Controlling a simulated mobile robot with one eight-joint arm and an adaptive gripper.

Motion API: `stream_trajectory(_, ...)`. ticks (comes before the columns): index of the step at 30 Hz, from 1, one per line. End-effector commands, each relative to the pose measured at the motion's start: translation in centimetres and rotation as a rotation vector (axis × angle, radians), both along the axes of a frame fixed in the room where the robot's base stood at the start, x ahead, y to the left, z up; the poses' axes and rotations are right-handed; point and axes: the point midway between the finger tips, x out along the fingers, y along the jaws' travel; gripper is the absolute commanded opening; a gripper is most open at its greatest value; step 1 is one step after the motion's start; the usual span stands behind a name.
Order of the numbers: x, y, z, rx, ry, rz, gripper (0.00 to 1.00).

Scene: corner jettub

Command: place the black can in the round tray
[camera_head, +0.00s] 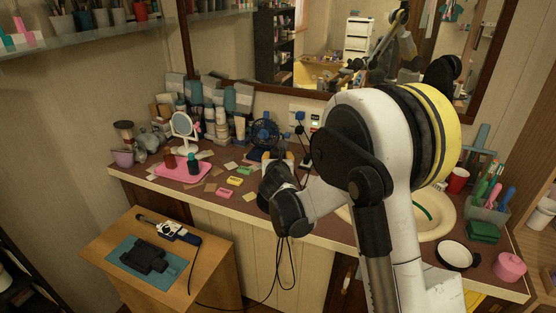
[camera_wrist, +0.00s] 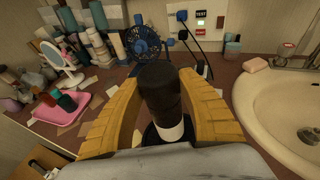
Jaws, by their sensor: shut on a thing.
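The black can (camera_wrist: 160,88), dark with a pale band near its lower end, stands between the two yellow fingers of my gripper (camera_wrist: 162,80) in the wrist view. My gripper is shut on it. In the head view my gripper (camera_head: 279,160) is over the vanity counter near the blue fan, and the can is mostly hidden there.
The sink (camera_head: 432,213) lies between my gripper and the round tray, partly behind my arm. A pink tray (camera_head: 183,172) with bottles and a mirror (camera_head: 184,127) stand at left. A blue fan (camera_head: 265,134) is behind. A green box (camera_head: 483,232) and pink pot (camera_head: 510,266) flank the round tray.

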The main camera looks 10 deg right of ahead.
Motion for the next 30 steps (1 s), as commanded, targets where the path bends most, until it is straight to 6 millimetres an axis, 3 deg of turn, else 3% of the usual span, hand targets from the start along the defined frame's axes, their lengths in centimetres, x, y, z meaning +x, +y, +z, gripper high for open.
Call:
stream_trajectory(6,0.0,0.0,-0.4,0.0,0.0,0.0,0.02)
stream_trajectory(7,0.0,0.0,-0.3,0.0,0.0,0.0,0.52)
stream_trajectory(8,0.0,0.0,-0.2,0.0,0.0,0.0,0.61)
stream_trajectory(20,0.0,0.0,0.4,0.0,0.0,0.0,0.63)
stream_trajectory(30,-6.6,1.6,2.5,0.0,0.0,0.002,0.63)
